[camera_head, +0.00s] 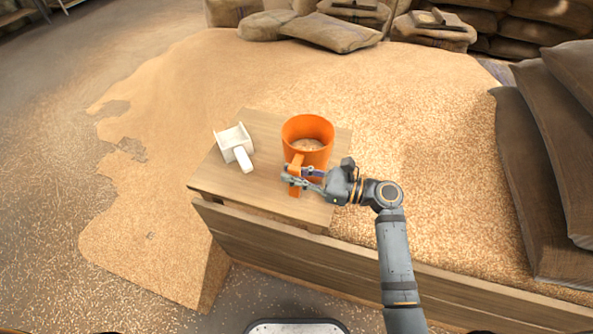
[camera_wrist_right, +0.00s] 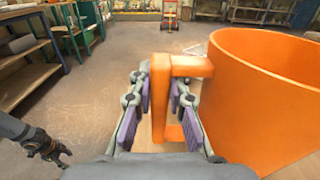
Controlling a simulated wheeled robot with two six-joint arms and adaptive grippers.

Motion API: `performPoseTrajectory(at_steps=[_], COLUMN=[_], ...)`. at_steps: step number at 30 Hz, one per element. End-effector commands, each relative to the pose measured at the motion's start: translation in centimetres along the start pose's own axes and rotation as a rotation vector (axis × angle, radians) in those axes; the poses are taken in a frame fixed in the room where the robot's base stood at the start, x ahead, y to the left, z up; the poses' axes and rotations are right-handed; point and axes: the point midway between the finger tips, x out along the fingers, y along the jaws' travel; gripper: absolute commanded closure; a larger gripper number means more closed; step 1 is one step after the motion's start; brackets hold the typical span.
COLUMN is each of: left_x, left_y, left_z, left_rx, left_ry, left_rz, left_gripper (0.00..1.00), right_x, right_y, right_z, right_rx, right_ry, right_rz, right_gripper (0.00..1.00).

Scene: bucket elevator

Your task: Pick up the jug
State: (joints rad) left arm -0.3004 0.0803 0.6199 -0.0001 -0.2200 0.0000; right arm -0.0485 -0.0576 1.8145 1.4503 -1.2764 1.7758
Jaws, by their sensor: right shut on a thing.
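The orange jug (camera_head: 307,135) is upright at the right part of a wooden table top (camera_head: 213,176), with some grain-like material inside. I cannot tell whether its base touches the wood. My right gripper (camera_head: 297,178) is shut on the jug's handle, on the near side. In the right wrist view the orange handle (camera_wrist_right: 158,95) stands between the purple-padded fingers (camera_wrist_right: 160,105), and the jug's body (camera_wrist_right: 265,100) fills the right side. My left gripper (camera_wrist_right: 45,147) shows small at the left edge of the right wrist view; its jaw opening is unclear.
A white scoop (camera_head: 236,146) lies on the table left of the jug. A large grain heap (camera_head: 430,120) surrounds the table behind and to the right. A wooden board edge (camera_head: 400,280) runs along the front. Stacked sacks (camera_head: 550,150) stand at the right, with more sacks at the back.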

Motion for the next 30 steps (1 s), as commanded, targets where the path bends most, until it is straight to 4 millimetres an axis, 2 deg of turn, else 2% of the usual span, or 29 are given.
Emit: performPoseTrajectory(at_steps=[6,8,14,21,27,30], left_x=[-0.8,-1.0,-2.0,-2.2,-2.9,-3.8], left_y=[-0.1,-0.1,-0.1,-0.1,-0.1,-0.2], left_z=[-0.2,-0.2,-0.3,-0.3,-0.4,-0.5], left_rx=[0.000,0.000,0.000,0.000,0.000,-0.001], left_ry=[0.001,0.001,0.002,0.002,0.002,0.001], left_rz=[0.000,0.000,0.000,0.001,0.001,0.001], left_gripper=[0.50,0.50,0.50,0.50,0.50,0.50], right_x=[0.0,-1.0,-4.9,-9.2,-11.4,-12.3], right_y=[0.0,0.2,1.4,2.7,3.3,3.7], right_z=[3.4,4.2,9.0,10.7,11.8,12.4], right_rx=[-0.009,-0.010,-0.014,-0.005,-0.002,-0.003], right_ry=[-0.007,-0.002,0.005,0.006,0.005,0.000], right_rz=[0.001,-0.001,0.003,0.005,0.004,0.007], right_gripper=[1.00,1.00,1.00,1.00,1.00,1.00])
